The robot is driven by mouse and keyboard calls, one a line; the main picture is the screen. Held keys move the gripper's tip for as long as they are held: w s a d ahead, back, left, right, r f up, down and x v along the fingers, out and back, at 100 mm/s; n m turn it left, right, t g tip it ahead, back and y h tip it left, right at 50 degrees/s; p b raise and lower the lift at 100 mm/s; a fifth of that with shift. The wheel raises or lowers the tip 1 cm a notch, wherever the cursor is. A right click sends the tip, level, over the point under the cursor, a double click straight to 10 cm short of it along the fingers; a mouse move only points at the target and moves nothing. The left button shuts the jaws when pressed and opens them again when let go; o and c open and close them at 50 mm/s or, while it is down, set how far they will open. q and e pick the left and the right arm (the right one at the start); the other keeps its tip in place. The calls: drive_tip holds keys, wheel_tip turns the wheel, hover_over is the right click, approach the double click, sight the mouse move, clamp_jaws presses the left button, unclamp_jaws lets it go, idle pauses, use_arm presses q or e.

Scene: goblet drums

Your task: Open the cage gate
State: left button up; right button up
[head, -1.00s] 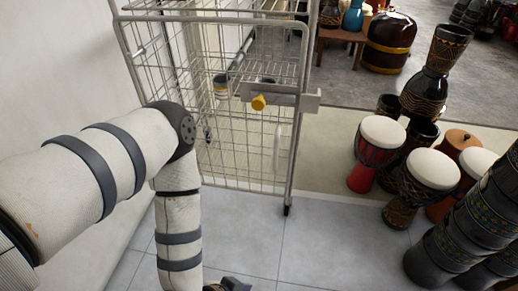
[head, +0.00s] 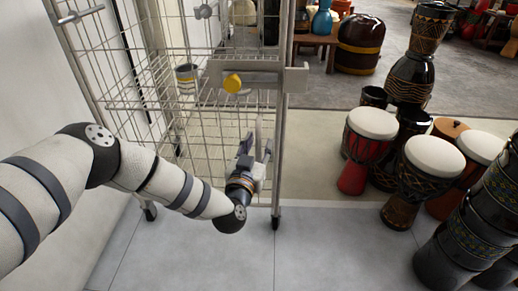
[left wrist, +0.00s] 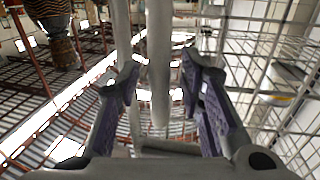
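The wire cage's gate (head: 190,110) faces me at the left centre of the head view. A pale upright handle (head: 259,128) hangs below the latch. My left gripper (head: 257,148) is at the lower part of this handle, with its fingers apart. In the left wrist view, the handle (left wrist: 160,65) runs between the two open fingers of the left gripper (left wrist: 158,82). Contact cannot be told. My right gripper is out of view.
A white wall (head: 30,90) stands close on the left. Goblet drums, including a red one (head: 357,160), stand right of the cage. Grey tiled floor (head: 330,250) in front is clear. A striped pot (head: 186,78) shows through the mesh.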

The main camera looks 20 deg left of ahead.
use_arm(q)
drive_tip(key=shift+w, duration=0.2)
clamp_jaws()
